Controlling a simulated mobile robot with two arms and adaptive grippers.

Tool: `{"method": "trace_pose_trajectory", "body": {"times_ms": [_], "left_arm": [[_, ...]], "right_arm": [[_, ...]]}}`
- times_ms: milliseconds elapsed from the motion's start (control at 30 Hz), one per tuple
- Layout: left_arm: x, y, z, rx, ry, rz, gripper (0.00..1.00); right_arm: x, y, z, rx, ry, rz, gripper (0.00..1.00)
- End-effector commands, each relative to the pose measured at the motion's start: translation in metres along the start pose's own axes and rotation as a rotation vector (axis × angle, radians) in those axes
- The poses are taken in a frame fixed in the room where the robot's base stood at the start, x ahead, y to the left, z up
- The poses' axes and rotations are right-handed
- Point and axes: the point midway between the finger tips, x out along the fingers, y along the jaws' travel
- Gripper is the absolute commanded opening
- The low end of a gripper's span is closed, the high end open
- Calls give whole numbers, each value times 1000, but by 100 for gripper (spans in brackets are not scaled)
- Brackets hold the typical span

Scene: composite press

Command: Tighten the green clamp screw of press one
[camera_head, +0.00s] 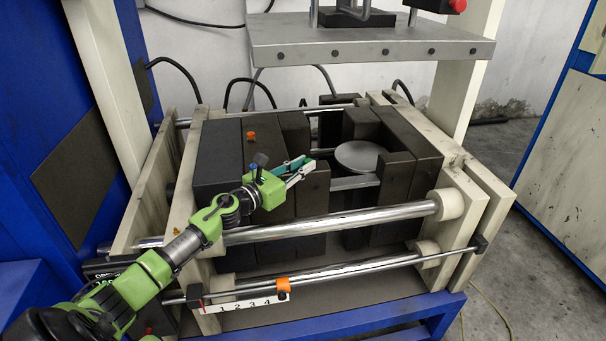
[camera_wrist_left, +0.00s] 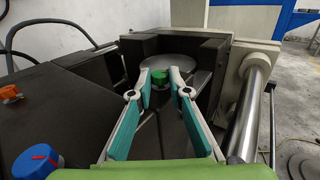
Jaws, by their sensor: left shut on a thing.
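The green clamp screw (camera_wrist_left: 160,79) is a small green knob in the middle of the left wrist view, in front of a round grey disc (camera_wrist_left: 168,62). My left gripper (camera_wrist_left: 160,73) has its two teal-padded fingers on either side of this screw and is shut on it. In the head view my left gripper (camera_head: 311,165) reaches from the left over the dark blocks of the press, its tips at the near edge of the gap between them. The green screw cannot be made out there. My right gripper is not in view.
An orange knob (camera_head: 250,135) and a blue knob (camera_wrist_left: 37,163) stand on the dark blocks (camera_head: 218,165) to the left. Polished bars (camera_head: 330,220) cross in front. The upper plate (camera_head: 370,51) hangs above. The disc (camera_head: 360,156) lies right of my gripper.

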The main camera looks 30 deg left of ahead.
Motion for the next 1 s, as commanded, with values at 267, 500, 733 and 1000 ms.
{"method": "trace_pose_trajectory", "body": {"times_ms": [267, 500, 733, 1000], "left_arm": [[0, 1, 1, -1, -2, -25, 0], [0, 1, 2, -1, -3, -24, 0], [0, 1, 1, 0, -2, -24, 34], [-2, 1, 0, 0, -1, -24, 34]], "right_arm": [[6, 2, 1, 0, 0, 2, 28], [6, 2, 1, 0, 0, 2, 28], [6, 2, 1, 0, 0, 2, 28], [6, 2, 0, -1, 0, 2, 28]]}}
